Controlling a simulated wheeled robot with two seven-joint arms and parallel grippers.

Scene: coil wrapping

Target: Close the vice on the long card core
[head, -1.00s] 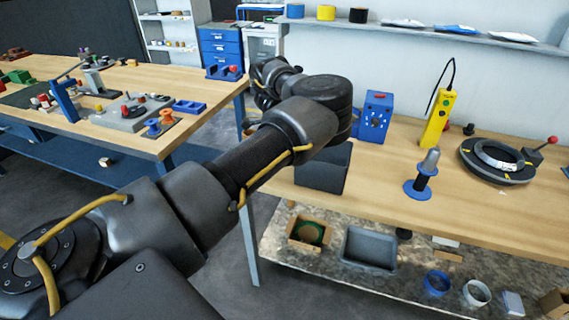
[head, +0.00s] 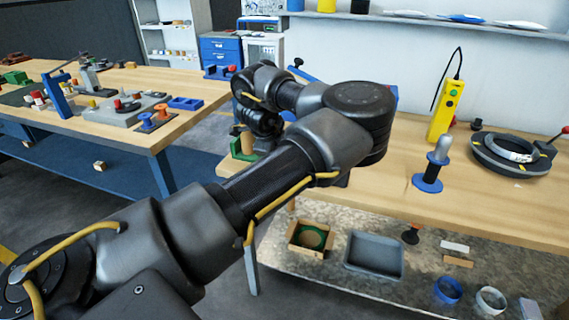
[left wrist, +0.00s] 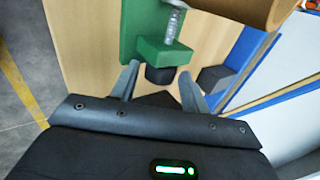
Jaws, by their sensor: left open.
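The green vice (left wrist: 155,32) fills the upper middle of the left wrist view, with a metal screw and a black knob (left wrist: 160,75) at its near end. The long card core (left wrist: 245,8), brown, is cut off by the top edge there; whether the jaws touch it cannot be told. In the head view the vice (head: 241,154) and core (head: 247,141) show small at the bench's left end, partly behind my arm. My left gripper (left wrist: 159,72) is open, its fingers on either side of the knob, apart from it. My right gripper is not in view.
A yellow pendant (head: 440,118), a blue-based spindle (head: 428,183) and a dark ring (head: 510,155) stand on the right of the bench (head: 385,190). A blue strip (left wrist: 247,55) and a dark block (left wrist: 215,78) lie right of the vice. A grey tray (head: 372,256) is on the lower shelf.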

